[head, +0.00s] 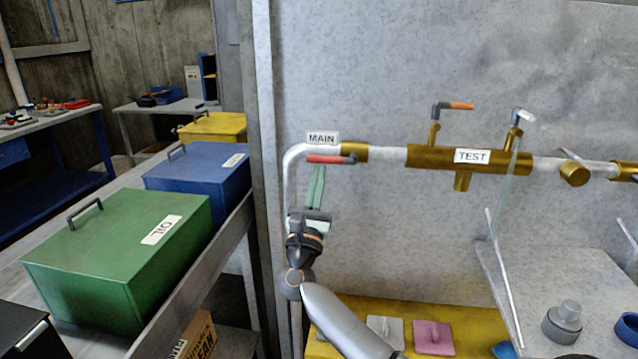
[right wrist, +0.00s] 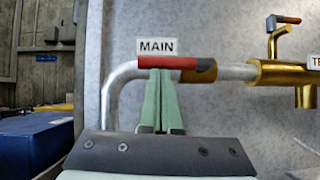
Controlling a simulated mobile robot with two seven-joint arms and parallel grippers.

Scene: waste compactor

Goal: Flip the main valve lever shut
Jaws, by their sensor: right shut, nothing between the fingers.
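The main valve lever (head: 328,159) has a red handle and lies level along the pipe under the MAIN label (head: 322,138). The red lever also shows in the right wrist view (right wrist: 168,62). My right gripper (head: 319,172) points up just below the lever, and its green fingers are shut with nothing between them. In the right wrist view the fingertips (right wrist: 160,76) reach the lower edge of the red handle; I cannot tell whether they touch it. My left gripper is not in view.
A brass TEST section (head: 440,155) with an orange-handled lever (head: 460,106) sits right on the pipe. A green OIL box (head: 115,262), a blue box (head: 198,174) and a yellow box (head: 213,127) line the left bench. A clear panel stands at right.

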